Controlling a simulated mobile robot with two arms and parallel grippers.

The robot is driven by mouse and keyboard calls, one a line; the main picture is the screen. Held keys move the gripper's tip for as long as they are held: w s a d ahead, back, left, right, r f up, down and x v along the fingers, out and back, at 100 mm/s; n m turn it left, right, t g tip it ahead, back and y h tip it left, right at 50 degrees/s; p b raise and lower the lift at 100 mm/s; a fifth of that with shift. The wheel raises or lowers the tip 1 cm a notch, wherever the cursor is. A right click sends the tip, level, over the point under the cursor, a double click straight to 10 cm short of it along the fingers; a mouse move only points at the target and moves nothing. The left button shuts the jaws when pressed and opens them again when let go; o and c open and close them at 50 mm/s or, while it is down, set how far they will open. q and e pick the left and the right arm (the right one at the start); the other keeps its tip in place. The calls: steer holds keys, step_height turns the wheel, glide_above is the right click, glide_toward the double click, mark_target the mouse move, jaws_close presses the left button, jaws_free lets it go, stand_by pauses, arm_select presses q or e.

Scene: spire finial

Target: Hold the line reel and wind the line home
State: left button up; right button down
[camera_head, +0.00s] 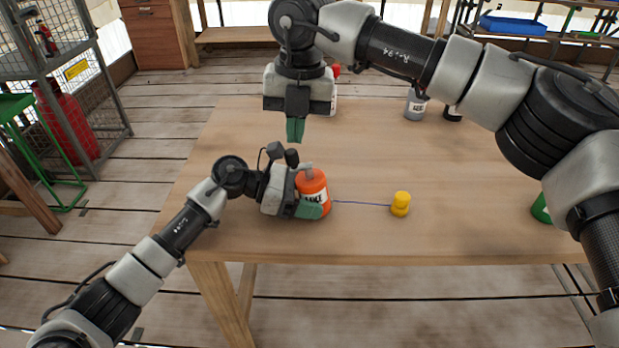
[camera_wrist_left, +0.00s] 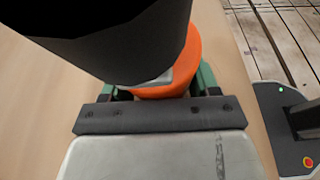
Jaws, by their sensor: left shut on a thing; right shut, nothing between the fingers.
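An orange line reel (camera_head: 312,188) with a white label and a grey crank on top stands upright on the wooden table. My left gripper (camera_head: 314,208) is shut on the reel, its green fingers around the lower body. In the left wrist view the orange reel (camera_wrist_left: 188,62) sits between the green fingers, partly hidden by a dark cylinder. A thin blue line (camera_head: 362,203) runs from the reel to a yellow bobbin-like piece (camera_head: 400,204) at the right. My right gripper (camera_head: 295,130) is shut and empty, pointing down above the table, behind and slightly left of the reel.
A grey can (camera_head: 415,104) and a dark can (camera_head: 453,113) stand at the table's back. A red and white item is partly hidden behind my right gripper. A green object (camera_head: 541,209) is at the right, partly behind my right arm.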

steer(key=s+a+f+g+y, duration=0.1)
steer(key=s+a+f+y, duration=0.2)
steer(key=s+f+y, duration=0.1)
steer(key=m+t+y, duration=0.5)
steer(key=t+y, duration=0.4)
glide_toward(299, 164)
steer(key=s+d+r, duration=0.2)
steer(key=s, duration=0.4)
steer(key=w+d+x, duration=0.1)
steer(key=w+x, duration=0.1)
steer(key=x, duration=1)
steer(key=shift+w, duration=0.3)
steer(key=shift+a, duration=0.15)
